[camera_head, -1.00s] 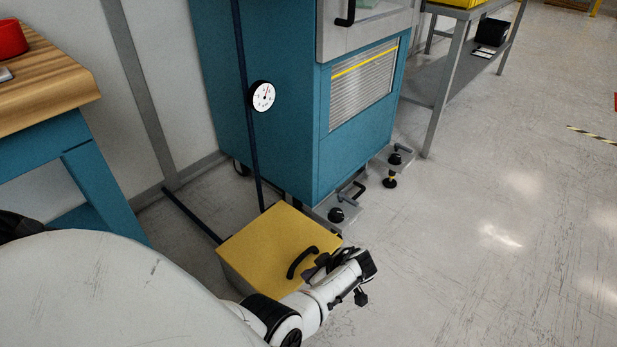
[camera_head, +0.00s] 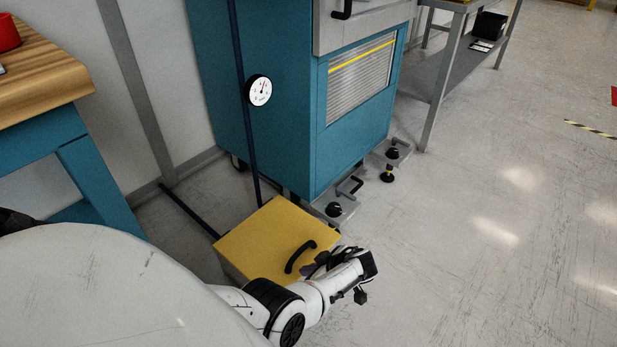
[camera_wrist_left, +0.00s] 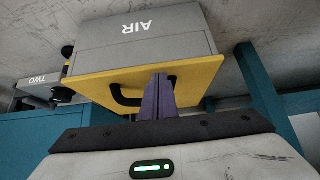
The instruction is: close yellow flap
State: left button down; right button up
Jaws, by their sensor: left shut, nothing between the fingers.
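The yellow flap (camera_head: 262,235) is a square lid with a black bar handle (camera_head: 301,257), lying over the top of a low grey box on the floor. In the left wrist view the flap (camera_wrist_left: 190,78) shows against the grey box (camera_wrist_left: 150,42) marked AIR, with no clear gap visible between them. My left gripper (camera_head: 315,266) is at the flap's right front edge, beside the handle. In the wrist view its fingers (camera_wrist_left: 158,95) are shut and empty, overlapping the handle's right end; whether they touch it is unclear. My right gripper is out of view.
A teal cabinet (camera_head: 270,150) with a gauge (camera_head: 259,90) stands behind the box. Small grey pedals with black knobs (camera_head: 334,209) sit at its foot. A wooden-topped bench (camera_head: 40,90) is at left. The floor (camera_head: 480,250) at right is clear.

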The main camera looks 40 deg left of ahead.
pick_arm(q)
jog(key=d+b, duration=0.1)
jog(key=d, duration=0.8)
jog(key=shift+d, duration=0.25)
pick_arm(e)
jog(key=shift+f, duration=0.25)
pick_arm(q)
jog(key=shift+r, duration=0.1)
